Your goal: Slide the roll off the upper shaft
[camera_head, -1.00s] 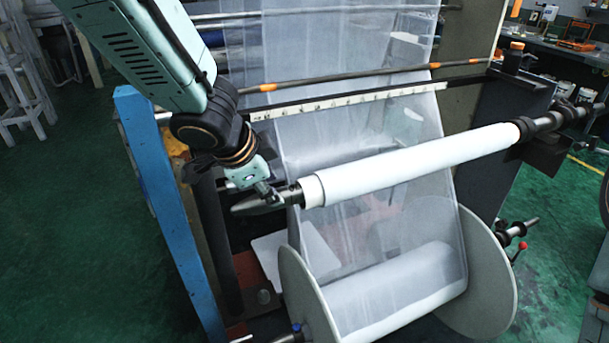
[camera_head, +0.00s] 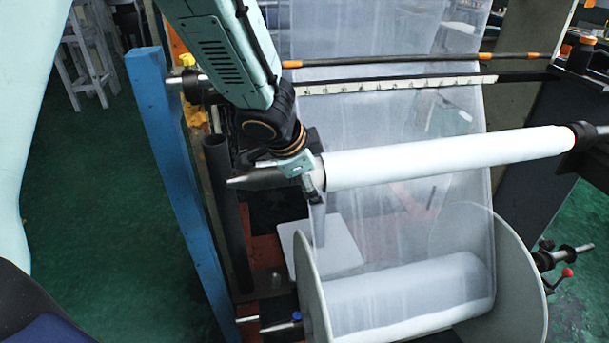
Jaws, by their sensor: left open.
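The white roll (camera_head: 450,157) sits on the upper shaft, whose dark tapered free end (camera_head: 252,180) sticks out at the left. The shaft's other end enters a dark mount at the right. My left gripper (camera_head: 317,195) is at the roll's left end, over the shaft, with its jaws open. One finger points down in front of the film; the other is partly hidden, and I cannot tell whether it touches the roll. My right gripper is not in view.
A lower film roll (camera_head: 410,297) lies between two large pale discs. A blue post (camera_head: 178,190) and a dark upright tube (camera_head: 228,215) stand left of the shaft tip. Translucent film (camera_head: 385,110) hangs behind the roll. Green floor (camera_head: 90,200) is clear at the left.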

